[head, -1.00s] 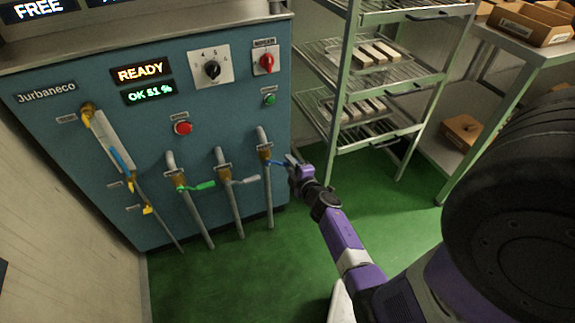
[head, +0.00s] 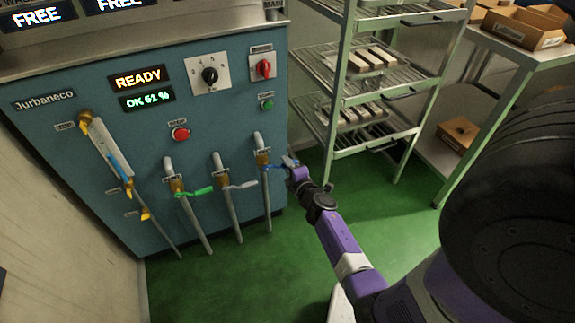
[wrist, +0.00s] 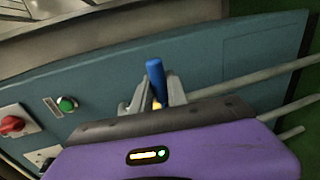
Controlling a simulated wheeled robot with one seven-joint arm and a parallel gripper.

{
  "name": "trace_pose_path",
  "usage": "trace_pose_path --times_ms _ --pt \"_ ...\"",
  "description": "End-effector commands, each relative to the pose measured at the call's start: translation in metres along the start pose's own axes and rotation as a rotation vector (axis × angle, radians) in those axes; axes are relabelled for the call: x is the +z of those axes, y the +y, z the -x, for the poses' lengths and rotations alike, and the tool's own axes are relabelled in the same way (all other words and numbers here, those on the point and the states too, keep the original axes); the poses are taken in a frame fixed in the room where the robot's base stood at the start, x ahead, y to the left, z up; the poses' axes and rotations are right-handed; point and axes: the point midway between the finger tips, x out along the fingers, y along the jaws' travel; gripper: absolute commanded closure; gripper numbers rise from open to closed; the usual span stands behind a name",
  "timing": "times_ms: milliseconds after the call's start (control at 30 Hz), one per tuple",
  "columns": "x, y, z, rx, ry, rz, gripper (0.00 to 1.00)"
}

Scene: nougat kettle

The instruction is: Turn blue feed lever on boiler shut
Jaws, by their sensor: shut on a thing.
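The boiler (head: 100,130) is a blue-green cabinet at the left in the head view. Its blue feed lever (head: 275,167) sits on the rightmost of the front pipes and sticks out to the right, roughly level. My gripper (head: 288,163) is at the outer end of that lever. In the wrist view the blue lever (wrist: 155,75) stands between the two grey fingers of my gripper (wrist: 152,92), which are shut on it. The valve body behind the lever is partly hidden by my gripper in the wrist view.
A green lever (head: 195,191) and a grey lever (head: 240,185) sit on the neighbouring pipes to the left. A wire rack (head: 335,120) with trays stands close to the right of my gripper. Green floor (head: 270,270) in front is clear.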

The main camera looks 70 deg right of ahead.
Motion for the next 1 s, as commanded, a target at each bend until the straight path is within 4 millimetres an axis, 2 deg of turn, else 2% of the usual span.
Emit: trace_pose_path --times_ms 33,133,533,1000 --pt "-0.001 0.0 0.0 0.0 0.002 0.004 0.77" --pt "-0.001 0.0 0.0 0.0 0.002 0.003 0.59" --pt "0.0 -0.001 0.005 -0.001 0.001 0.002 0.59" --pt "0.0 -0.002 0.065 -0.001 0.001 0.004 0.59"
